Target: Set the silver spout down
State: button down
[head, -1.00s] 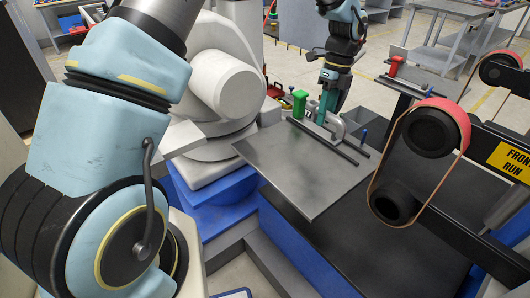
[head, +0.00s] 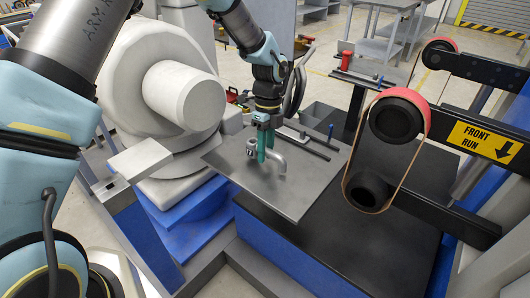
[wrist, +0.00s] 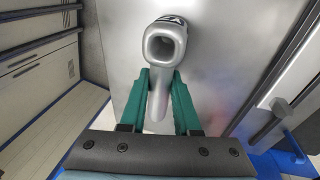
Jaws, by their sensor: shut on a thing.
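The silver spout (head: 281,166) is a curved grey metal pipe, seen low over the flat grey metal plate (head: 290,203). My gripper (head: 265,158) points down with its teal fingers shut on the spout. In the wrist view, the fingers (wrist: 160,80) close on both sides of the spout's body, and its squarish open end (wrist: 165,44) faces the camera. I cannot tell whether the spout touches the plate. The fingers hide part of it in the head view.
A dark bar (head: 308,145) and a small blue pin (head: 331,129) are at the plate's far side. A belt sander with a red-topped wheel (head: 398,119) stands to the right. A large grey-white machine (head: 185,95) stands at the left. The plate's near part is bare.

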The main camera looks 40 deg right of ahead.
jog(key=shift+f, duration=0.6)
jog(key=shift+f, duration=0.15)
jog(key=c, duration=0.6)
grip_release()
jog(key=shift+c, duration=0.2)
jog(key=b+v, duration=0.2)
jog(key=v, duration=1)
jog(key=shift+b, duration=0.3)
jog(key=shift+s, duration=0.15)
